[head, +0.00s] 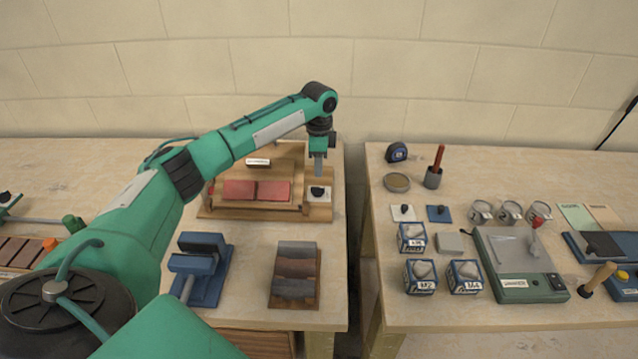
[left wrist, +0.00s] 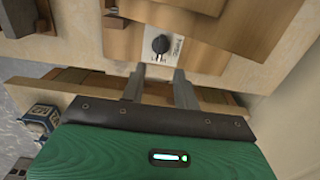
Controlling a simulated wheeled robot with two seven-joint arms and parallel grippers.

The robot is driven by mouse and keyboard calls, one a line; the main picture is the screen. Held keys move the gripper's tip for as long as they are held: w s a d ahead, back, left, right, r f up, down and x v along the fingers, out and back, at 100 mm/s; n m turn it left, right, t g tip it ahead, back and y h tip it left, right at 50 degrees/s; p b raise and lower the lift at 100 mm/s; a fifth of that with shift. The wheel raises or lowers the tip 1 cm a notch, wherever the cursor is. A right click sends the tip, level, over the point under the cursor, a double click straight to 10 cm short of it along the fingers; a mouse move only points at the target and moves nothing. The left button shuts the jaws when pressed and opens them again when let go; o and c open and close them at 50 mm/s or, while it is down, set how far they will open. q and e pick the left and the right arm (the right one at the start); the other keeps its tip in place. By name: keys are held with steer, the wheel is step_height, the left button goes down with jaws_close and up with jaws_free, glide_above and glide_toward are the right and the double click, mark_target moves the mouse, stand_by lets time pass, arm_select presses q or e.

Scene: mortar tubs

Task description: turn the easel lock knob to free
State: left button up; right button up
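The easel (head: 225,212) is a wooden stand at the back of the left table, with two red slabs (head: 257,190) on it. Its lock knob (head: 317,192) is small and black on a pale plate at the right end; in the left wrist view the knob (left wrist: 160,44) shows at upper middle, with lettering beside it too small to read. My left gripper (head: 318,168) points down just above the knob in the head view. In the left wrist view its two fingers (left wrist: 159,88) are apart with nothing between them, short of the knob. My right gripper is not visible.
A blue clamp-like block (head: 203,268) and a board of brown and grey strips (head: 296,275) lie in front on the left table. A gap separates it from the right table, which holds several mugs, blue-framed boxes and a grey-green scale (head: 520,290).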

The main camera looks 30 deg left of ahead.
mark_target(318, 191)
arm_select(q)
step_height(318, 191, down, 8)
steer(key=shift+p, duration=0.45)
steer(key=shift+c, duration=0.4)
jaws_close()
